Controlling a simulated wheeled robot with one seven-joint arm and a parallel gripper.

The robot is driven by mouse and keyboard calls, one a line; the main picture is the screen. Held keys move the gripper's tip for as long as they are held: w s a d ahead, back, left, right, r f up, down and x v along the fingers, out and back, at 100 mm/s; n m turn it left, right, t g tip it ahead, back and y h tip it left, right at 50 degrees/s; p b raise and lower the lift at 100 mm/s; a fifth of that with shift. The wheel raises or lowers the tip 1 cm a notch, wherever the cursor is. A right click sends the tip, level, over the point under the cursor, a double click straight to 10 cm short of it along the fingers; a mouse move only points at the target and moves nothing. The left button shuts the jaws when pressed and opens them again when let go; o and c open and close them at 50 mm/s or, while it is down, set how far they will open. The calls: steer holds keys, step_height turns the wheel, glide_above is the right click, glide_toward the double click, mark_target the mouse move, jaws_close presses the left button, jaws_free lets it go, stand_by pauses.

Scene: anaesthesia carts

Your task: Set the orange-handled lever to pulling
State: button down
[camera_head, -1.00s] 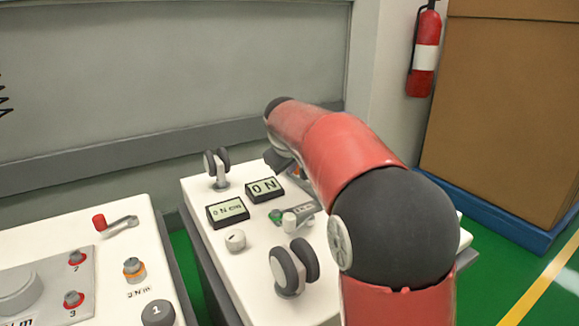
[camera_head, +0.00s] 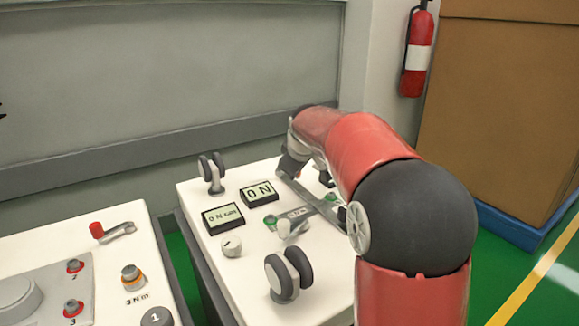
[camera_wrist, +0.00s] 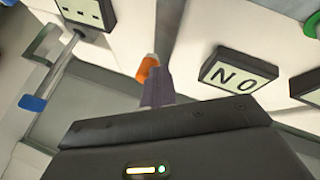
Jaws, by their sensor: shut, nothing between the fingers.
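The orange handle (camera_wrist: 148,68) of the lever shows in the wrist view, just beyond my fingertips. The rest of the lever is hidden there, and my arm hides it in the head view. My gripper (camera_wrist: 156,80) is shut and empty, its narrow fingers pointing at the handle. I cannot tell whether the fingertips touch the handle or stop just short of it.
The white cart top (camera_head: 240,261) carries a "0 N" display (camera_head: 259,193), an "0 N cm" display (camera_head: 223,217), a white knob (camera_head: 231,246) and dark twin wheels (camera_head: 288,274). In the wrist view, a blue-ended rod (camera_wrist: 33,103) stands left of my fingers.

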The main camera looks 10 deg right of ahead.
steer(key=shift+w+d+p, duration=0.25)
steer(key=shift+d, duration=0.4)
steer(key=shift+w+d+p, duration=0.2)
steer(key=shift+d, duration=0.4)
steer(key=shift+w+d+n+y, duration=0.2)
steer(key=shift+d+n+y, duration=0.15)
steer(key=shift+n+y, duration=0.25)
steer(key=shift+w+d+n+y+p, duration=0.35)
steer(key=shift+w+d+n, duration=0.35)
steer(key=shift+d, duration=0.15)
steer(key=w+n+y, duration=0.1)
steer(key=w+d+n+y+p, duration=0.1)
steer(key=n, duration=0.1)
steer(key=shift+w+g, duration=0.2)
steer(key=shift+g, duration=0.2)
steer(key=shift+w+d, duration=0.15)
steer(key=shift+w, duration=0.15)
steer(key=shift+w+d+r, duration=0.1)
